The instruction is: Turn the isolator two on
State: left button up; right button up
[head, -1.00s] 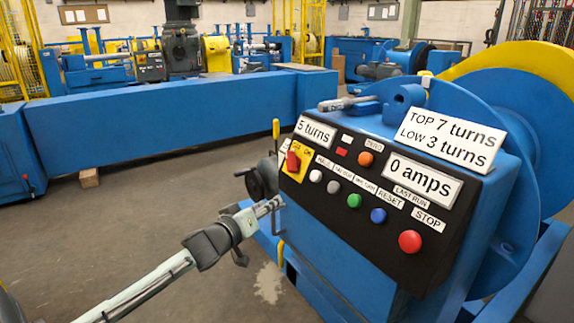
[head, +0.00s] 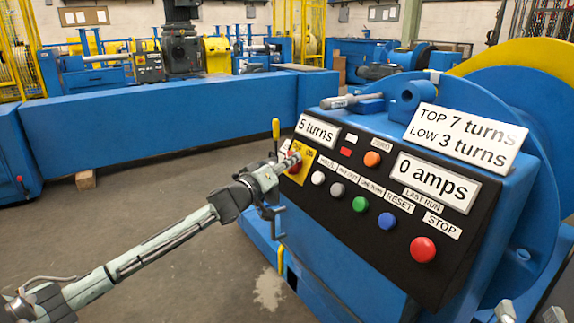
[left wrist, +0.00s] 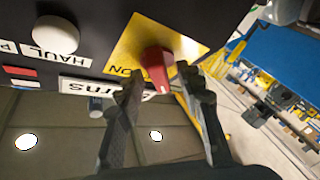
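The isolator is a red rotary handle on a yellow plate (head: 301,167) at the left end of the black control panel. My left gripper (head: 292,160) is at this handle and covers part of it in the head view. In the left wrist view the red handle (left wrist: 156,68) stands out from the yellow plate (left wrist: 190,47). The two dark fingers of my left gripper (left wrist: 160,82) are apart, with the handle's end between their tips. Contact cannot be told. Two grey tips, apparently my right gripper (head: 529,314), show apart at the bottom right edge.
The black panel (head: 335,222) also carries several push buttons, including a red stop button (head: 423,249). A yellow-topped lever (head: 276,130) stands just left of the panel. A long blue machine (head: 170,107) lies behind. The floor to the left is clear.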

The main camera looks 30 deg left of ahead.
pick_arm(q)
jog(key=shift+w, duration=0.1)
grip_shut()
jog(key=shift+m+h, duration=0.3)
jog(key=m+h, duration=0.2)
jog(key=m, duration=0.1)
jog(key=shift+a+f+m+t, duration=0.1)
jog(key=shift+m+t, duration=0.2)
jog(key=shift+t, duration=0.1)
jog(key=shift+w+a+m+g+h+b, duration=0.1)
jog(key=shift+m+g+h+b, duration=0.35)
jog(key=shift+m+g+h, duration=2.1)
jog(key=shift+a+m+t+h+b, duration=0.1)
jog(key=shift+m+t+h+b, duration=0.7)
jog(key=shift+m, duration=3.7)
jog(key=shift+w+a+m+g+h+b, duration=0.1)
jog(key=shift+m+g+h, duration=1.8)
jog(key=shift+m, duration=1.65)
pick_arm(e)
notch_tip(320, 180, up, 7)
jog(key=s+t+y, duration=0.1)
jog(key=s+t, duration=0.1)
jog(key=t, duration=0.2)
jog(key=shift+s+d+t+y, duration=0.2)
jog(key=shift+s+t+y, duration=0.05)
jog(key=shift+t+y, duration=0.05)
pick_arm(q)
jog(key=shift+s+t+h, duration=0.1)
jog(key=shift+t+h, duration=0.25)
